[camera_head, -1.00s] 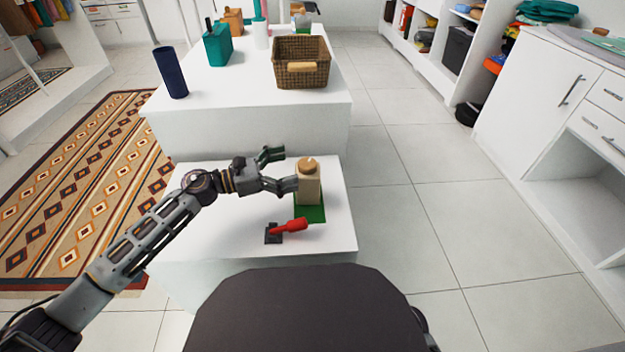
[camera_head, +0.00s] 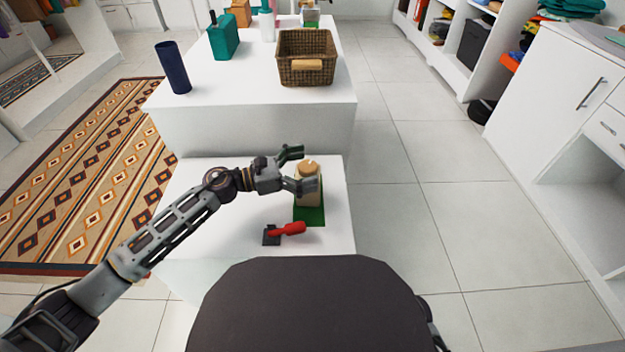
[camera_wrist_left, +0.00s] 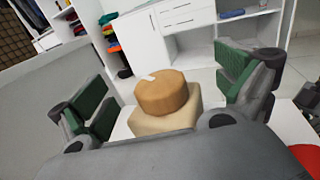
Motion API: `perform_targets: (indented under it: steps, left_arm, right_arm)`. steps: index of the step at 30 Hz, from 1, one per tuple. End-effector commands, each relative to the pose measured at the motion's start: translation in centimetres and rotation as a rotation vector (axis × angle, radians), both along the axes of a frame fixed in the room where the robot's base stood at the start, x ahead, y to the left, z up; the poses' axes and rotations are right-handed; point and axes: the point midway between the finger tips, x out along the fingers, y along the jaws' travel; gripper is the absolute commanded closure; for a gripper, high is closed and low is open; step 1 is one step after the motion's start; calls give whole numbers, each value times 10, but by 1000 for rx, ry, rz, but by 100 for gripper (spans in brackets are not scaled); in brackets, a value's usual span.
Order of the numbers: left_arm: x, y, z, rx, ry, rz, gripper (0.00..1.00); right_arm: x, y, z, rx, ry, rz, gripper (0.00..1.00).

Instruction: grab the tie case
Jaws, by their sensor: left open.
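In the left wrist view the tan lid (camera_wrist_left: 163,93) and beige body (camera_wrist_left: 165,123) are centred between the two green-padded fingers (camera_wrist_left: 168,92), with gaps on both sides. The near finger partly hides the case in the head view. My right gripper is not in view.
A red-handled object (camera_head: 288,229) on a dark base lies just in front of the mat. Behind, a higher white block (camera_head: 240,92) holds a wicker basket (camera_head: 306,70), a dark blue cylinder (camera_head: 172,68) and a teal bottle (camera_head: 222,38). The tiled floor to the right is clear.

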Motion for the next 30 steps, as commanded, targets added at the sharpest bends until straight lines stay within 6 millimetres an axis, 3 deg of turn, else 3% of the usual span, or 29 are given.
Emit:
perform_targets:
  steps: [14,30]
  left_arm:
    - [0,0,-1,1,0,0,0]
    - [0,0,-1,1,0,0,68]
  right_arm:
    - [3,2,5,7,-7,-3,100]
    - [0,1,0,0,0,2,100]
